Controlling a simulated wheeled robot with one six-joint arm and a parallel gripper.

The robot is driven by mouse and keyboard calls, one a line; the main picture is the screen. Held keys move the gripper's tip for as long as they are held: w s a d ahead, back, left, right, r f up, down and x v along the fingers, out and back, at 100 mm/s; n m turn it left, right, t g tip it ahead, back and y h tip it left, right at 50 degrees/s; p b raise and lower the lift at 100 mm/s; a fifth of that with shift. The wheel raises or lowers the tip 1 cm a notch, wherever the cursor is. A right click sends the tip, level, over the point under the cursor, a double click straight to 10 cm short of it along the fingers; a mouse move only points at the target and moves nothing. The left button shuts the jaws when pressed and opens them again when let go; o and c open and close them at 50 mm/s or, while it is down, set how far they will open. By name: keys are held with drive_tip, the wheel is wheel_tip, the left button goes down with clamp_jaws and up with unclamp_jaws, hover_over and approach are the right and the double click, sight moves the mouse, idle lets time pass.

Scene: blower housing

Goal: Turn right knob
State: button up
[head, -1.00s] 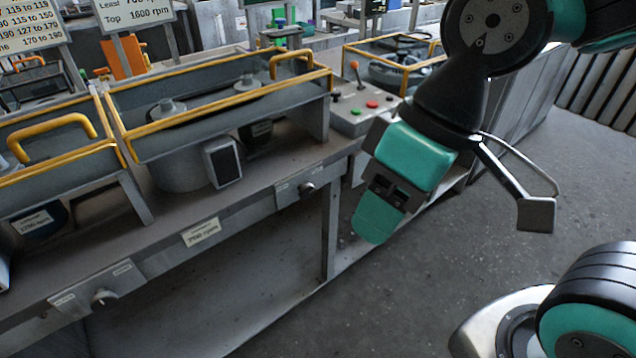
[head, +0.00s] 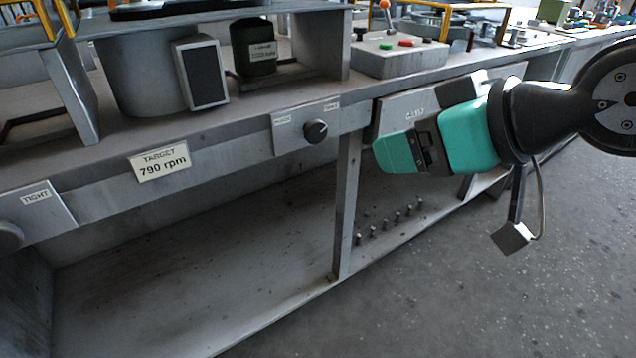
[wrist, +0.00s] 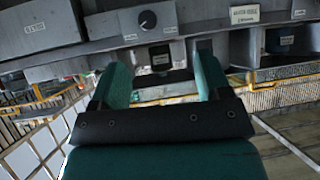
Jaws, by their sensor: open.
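The right knob (head: 316,131) is a dark round knob on a pale plate on the bench's front rail, with a small label on either side. In the wrist view a dark knob (wrist: 147,20) with a light pointer mark shows on a plate at the top, beyond the fingers. My gripper (head: 378,153) has teal fingers and points left, to the right of the right knob and apart from it. In the wrist view its two fingers (wrist: 162,68) are spread with nothing between them.
Another knob (head: 8,236) is cut off at the left edge, beside a "TIGHT" label. A "TARGET 790 rpm" tag (head: 160,162) is on the rail. A grey control box (head: 398,57) with coloured buttons stands on the bench. A leg (head: 346,205) stands under the bench; the floor at right is clear.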

drive_tip(key=w+a+f+n+t+y+b, duration=0.1)
drive_tip(key=w+f+t+y+b, duration=0.3)
drive_tip(key=f+b, duration=0.6)
drive_tip(key=t+h+p, duration=0.1)
drive_tip(key=t+p, duration=0.2)
drive_tip(key=p, duration=0.8)
approach(318, 132)
drive_tip(key=w+r, duration=0.1)
drive_tip(key=w, duration=0.1)
drive_tip(key=shift+n, duration=0.4)
drive_tip(key=p+x, duration=0.1)
drive_tip(key=x, duration=0.1)
drive_tip(key=p+x, duration=0.2)
drive_tip(key=x, duration=0.1)
drive_tip(key=a+p+x, duration=0.1)
drive_tip(key=p+x, duration=0.1)
drive_tip(key=shift+s+a+f, duration=0.1)
drive_tip(key=shift+s+f, duration=0.05)
drive_tip(key=shift+s, duration=0.05)
drive_tip(key=shift+w+a+f+p, duration=0.25)
drive_tip(key=shift+w+a+p, duration=0.15)
drive_tip(key=shift+w+p, duration=0.2)
drive_tip(key=c, duration=0.9)
